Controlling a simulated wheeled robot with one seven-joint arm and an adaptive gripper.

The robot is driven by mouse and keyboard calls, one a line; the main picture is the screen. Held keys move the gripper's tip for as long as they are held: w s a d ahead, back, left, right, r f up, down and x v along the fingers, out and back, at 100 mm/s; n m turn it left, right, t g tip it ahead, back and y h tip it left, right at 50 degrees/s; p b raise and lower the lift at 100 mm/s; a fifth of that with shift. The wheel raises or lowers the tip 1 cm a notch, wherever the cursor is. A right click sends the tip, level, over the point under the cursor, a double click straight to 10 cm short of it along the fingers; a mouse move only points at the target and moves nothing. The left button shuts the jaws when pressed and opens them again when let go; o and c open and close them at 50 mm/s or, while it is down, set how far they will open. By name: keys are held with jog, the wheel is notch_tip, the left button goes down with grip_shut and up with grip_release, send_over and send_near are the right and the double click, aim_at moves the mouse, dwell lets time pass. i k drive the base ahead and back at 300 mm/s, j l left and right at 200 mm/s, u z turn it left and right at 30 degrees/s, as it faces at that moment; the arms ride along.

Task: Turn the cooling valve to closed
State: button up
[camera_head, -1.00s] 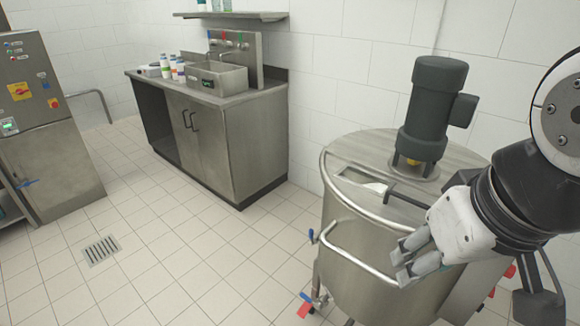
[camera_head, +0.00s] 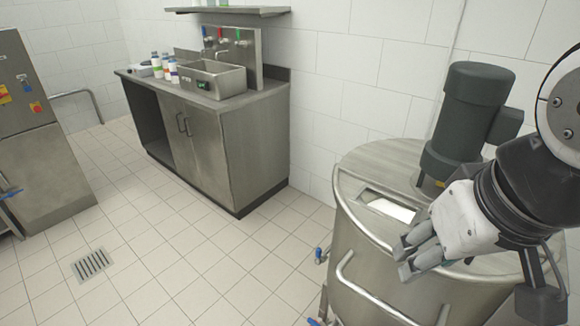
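Blue-handled valves show on the left side of the steel tank (camera_head: 358,245): one valve (camera_head: 320,255) at mid height and another (camera_head: 314,321) at the bottom picture edge, partly cut off. Another blue handle (camera_head: 11,194) shows at the far left by the control cabinet. I cannot tell which of these is the cooling valve; no label is readable. My gripper (camera_head: 404,260) is in front of the tank's upper part at the right, fingers pointing left, apart from the valves. Its fingers look close together, with no held thing visible; their opening is unclear.
A dark motor (camera_head: 466,120) stands on the tank lid, and a bent rail (camera_head: 372,296) runs round its front. A sink counter (camera_head: 235,150) with bottles stands at the back wall. The control cabinet (camera_head: 45,150) is at left. Tiled floor with a drain (camera_head: 91,264) is clear between.

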aim_at(318, 260)
jog(key=k, duration=0.95)
jog(key=i+j+u, duration=0.1)
jog(key=i+j, duration=0.25)
jog(key=i, duration=0.15)
jog(key=i+j+u, duration=0.15)
jog(key=i, duration=0.4)
jog(key=j, duration=0.1)
